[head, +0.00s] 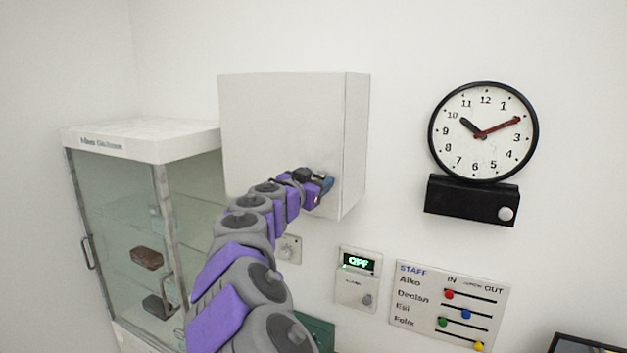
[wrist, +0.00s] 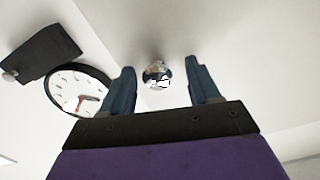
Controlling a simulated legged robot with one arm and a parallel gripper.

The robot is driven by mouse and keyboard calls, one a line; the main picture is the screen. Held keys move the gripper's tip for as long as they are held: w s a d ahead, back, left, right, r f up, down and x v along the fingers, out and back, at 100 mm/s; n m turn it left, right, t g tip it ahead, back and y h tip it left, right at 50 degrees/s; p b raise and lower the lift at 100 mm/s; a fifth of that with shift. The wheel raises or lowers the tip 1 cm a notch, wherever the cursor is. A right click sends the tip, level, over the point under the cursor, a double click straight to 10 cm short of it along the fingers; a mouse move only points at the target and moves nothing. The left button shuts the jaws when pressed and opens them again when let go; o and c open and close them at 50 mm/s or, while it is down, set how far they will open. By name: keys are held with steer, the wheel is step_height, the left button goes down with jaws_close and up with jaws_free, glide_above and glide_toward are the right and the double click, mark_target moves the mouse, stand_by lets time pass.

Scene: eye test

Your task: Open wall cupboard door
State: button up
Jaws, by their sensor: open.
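The white wall cupboard (head: 280,115) hangs on the wall, and its plain front door looks shut. My gripper (head: 325,184) is at the lower right part of the door in the head view, where it hides the knob. In the wrist view my gripper (wrist: 159,68) is open, with one dark blue finger on each side of a shiny round knob (wrist: 157,74). The knob sits between the fingertips in the picture, with a gap showing on both sides. I cannot tell how deep the knob lies between them.
A glass display cabinet (head: 165,140) stands at the left, below the cupboard's height. A wall clock (head: 484,150) with a black box (head: 465,200) under it hangs to the right. An OFF panel (head: 357,280) and a staff board (head: 450,305) are below. Bare wall lies between cupboard and clock.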

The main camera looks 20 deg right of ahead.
steer(key=shift+d, duration=0.45)
steer(key=c, duration=0.3)
steer(key=shift+a, duration=0.4)
steer(key=c, duration=0.6)
jaws_close()
steer(key=shift+d, duration=0.15)
